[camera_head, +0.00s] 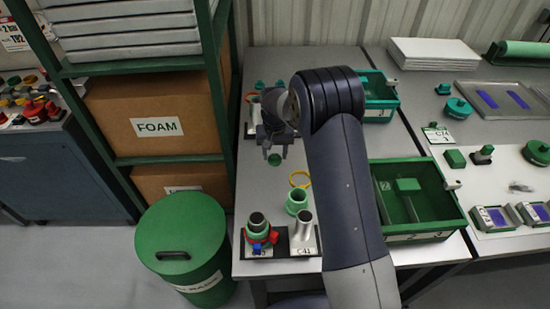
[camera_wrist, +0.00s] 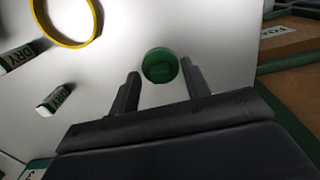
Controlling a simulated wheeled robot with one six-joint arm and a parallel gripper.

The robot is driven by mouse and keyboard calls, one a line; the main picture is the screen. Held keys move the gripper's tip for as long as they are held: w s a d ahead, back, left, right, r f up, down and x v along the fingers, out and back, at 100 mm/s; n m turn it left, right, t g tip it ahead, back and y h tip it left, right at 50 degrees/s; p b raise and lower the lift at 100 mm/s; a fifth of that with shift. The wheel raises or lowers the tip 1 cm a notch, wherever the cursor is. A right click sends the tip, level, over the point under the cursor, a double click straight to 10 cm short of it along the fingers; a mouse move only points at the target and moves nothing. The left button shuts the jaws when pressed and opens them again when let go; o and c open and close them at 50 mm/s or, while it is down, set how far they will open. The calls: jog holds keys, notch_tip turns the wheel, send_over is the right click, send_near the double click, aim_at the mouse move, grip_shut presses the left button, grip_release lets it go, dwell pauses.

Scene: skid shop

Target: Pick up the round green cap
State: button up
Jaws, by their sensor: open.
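The round green cap (camera_head: 274,159) lies on the grey table at the left, just below my gripper (camera_head: 275,149) in the head view. In the wrist view the green cap (camera_wrist: 160,63) shows its round top on the pale table surface. My gripper (camera_wrist: 160,75) is open there, with one finger on each side of the cap in the picture. The cap appears just beyond the fingertips. I cannot tell whether either finger touches it. Nothing is held.
A yellow ring (camera_head: 299,172) and a green hollow cylinder (camera_head: 297,200) stand near the cap. Fittings on a black stand (camera_head: 280,243) are at the front edge. Green bins (camera_head: 456,222) lie right of my arm. A shelf post (camera_head: 217,85) rises at left.

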grip_shut()
dwell(0.5)
jog(key=shift+r, duration=0.15)
